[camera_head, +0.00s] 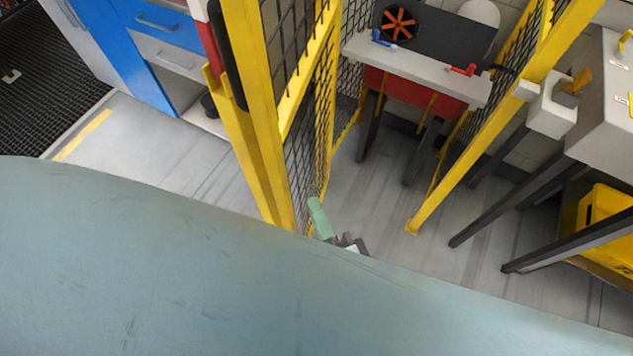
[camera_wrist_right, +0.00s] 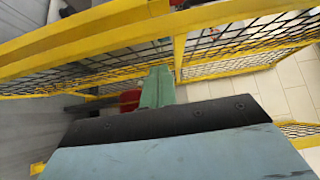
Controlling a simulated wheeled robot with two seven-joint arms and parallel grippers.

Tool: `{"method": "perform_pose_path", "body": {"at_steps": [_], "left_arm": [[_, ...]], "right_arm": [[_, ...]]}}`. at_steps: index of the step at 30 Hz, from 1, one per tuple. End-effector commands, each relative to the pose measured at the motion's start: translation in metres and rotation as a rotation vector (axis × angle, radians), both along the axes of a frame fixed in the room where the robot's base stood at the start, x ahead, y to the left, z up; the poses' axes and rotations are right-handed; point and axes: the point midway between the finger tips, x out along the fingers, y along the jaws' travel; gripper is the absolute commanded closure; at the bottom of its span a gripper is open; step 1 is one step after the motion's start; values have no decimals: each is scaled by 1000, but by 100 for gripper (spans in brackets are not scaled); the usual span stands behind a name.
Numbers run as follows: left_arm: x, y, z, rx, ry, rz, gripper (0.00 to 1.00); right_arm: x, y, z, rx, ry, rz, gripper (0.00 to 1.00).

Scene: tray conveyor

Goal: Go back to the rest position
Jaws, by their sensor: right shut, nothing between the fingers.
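My right gripper (camera_head: 316,208) shows only in part in the head view, as a green finger and a dark piece of its body. It is beyond the edge of a large grey-green surface that fills the bottom of the picture and hides the rest of the arm. It appears close to the foot of the yellow mesh fence in the picture. In the right wrist view the green fingers (camera_wrist_right: 158,78) are together, with nothing seen between them. My left gripper is not in view.
A yellow-framed mesh fence (camera_head: 262,120) stands at the centre and crosses the right wrist view (camera_wrist_right: 200,20). A table (camera_head: 420,70) with an orange-and-black wheel stands behind. A blue cabinet (camera_head: 160,75) is at left, a yellow crate (camera_head: 597,205) at right. Grey floor (camera_head: 365,200) shows between.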

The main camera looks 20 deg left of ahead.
Motion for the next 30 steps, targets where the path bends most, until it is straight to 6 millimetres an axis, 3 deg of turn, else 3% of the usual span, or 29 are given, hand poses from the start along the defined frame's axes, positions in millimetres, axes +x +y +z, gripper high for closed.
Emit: {"method": "perform_pose_path", "body": {"at_steps": [4, 13, 17, 20, 23, 26, 30], "left_arm": [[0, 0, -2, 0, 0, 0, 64], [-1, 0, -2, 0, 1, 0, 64], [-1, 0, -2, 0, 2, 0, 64], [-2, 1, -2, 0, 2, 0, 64], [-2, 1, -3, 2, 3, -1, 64], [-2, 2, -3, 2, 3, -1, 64], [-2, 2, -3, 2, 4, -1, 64]], "right_arm": [[-13, -4, 0, -1, 0, 1, 100], [-16, -5, 0, -2, -2, 0, 100], [-14, -7, -24, -75, -2, 4, 100], [-10, -16, -74, -229, -3, 18, 100], [-9, -36, -144, -445, 7, 47, 100], [-13, -68, -215, -668, 28, 92, 100], [-33, -124, -305, -953, 88, 186, 100]]}}
